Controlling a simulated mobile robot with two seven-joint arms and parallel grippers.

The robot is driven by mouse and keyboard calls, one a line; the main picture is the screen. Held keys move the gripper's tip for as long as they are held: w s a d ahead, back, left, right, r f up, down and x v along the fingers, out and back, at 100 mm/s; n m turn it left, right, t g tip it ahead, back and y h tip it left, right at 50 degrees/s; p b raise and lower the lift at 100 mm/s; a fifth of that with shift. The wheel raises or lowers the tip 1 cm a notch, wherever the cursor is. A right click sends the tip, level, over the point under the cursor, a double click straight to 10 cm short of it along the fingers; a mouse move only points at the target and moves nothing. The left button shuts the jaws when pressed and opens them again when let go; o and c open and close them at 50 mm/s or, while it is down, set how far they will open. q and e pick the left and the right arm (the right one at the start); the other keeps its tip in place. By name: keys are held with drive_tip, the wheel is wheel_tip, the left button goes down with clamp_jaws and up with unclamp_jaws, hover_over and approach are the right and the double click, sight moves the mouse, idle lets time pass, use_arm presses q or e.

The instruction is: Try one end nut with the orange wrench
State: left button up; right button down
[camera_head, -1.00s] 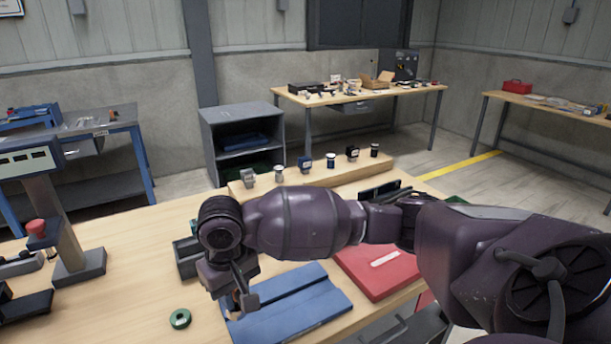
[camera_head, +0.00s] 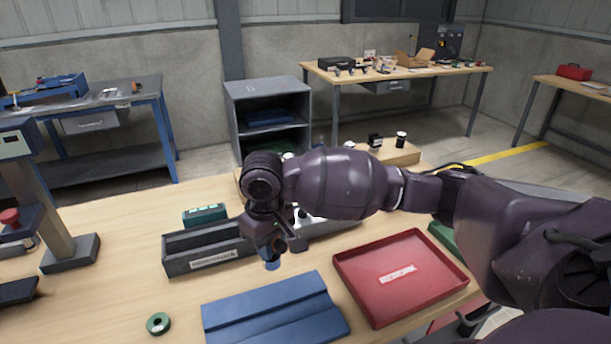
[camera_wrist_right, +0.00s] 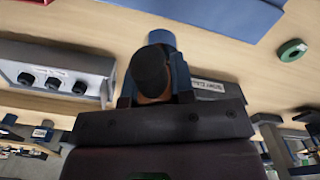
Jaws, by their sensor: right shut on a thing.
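My right gripper (camera_head: 272,250) hangs above the bench, beyond the blue tray. It is shut on a short piece with a dark round end, some orange and a blue end (camera_head: 272,265). In the right wrist view its dark end (camera_wrist_right: 151,72) hides much of the piece, so I cannot tell whether it is the orange wrench. The blue end is clear of the tray in the head view. No end nut can be made out; my right arm covers part of the back of the bench. My left gripper is not in view.
A grey labelled bin (camera_head: 211,262) stands to the left of the gripper. The blue tray (camera_head: 275,318) and the red tray (camera_head: 400,275) lie nearer. A green ring (camera_head: 158,324) lies front left. A stand (camera_head: 70,253) is at far left. Bare wood lies between.

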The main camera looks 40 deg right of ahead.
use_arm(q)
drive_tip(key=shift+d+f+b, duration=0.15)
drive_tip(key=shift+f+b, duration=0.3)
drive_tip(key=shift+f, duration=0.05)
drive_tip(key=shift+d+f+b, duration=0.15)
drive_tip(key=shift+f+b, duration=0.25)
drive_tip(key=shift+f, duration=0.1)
use_arm(e)
drive_tip(key=w+d+r+n, duration=0.2)
drive_tip(key=w+d+n, duration=0.3)
drive_tip(key=d+n, duration=0.1)
drive_tip(key=w+d+r+n, duration=0.2)
drive_tip(key=w+d+n, duration=0.3)
drive_tip(key=d+n, duration=0.2)
drive_tip(key=d, duration=0.2)
drive_tip(key=shift+w+d+r, duration=0.3)
drive_tip(key=shift+w, duration=0.1)
wheel_tip(320, 180, down, 3)
drive_tip(key=shift+p, duration=0.5)
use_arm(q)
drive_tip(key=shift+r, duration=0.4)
use_arm(e)
drive_tip(key=shift+f, duration=0.75)
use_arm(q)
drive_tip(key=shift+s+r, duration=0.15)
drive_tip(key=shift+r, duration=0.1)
use_arm(e)
drive_tip(key=shift+r, duration=0.1)
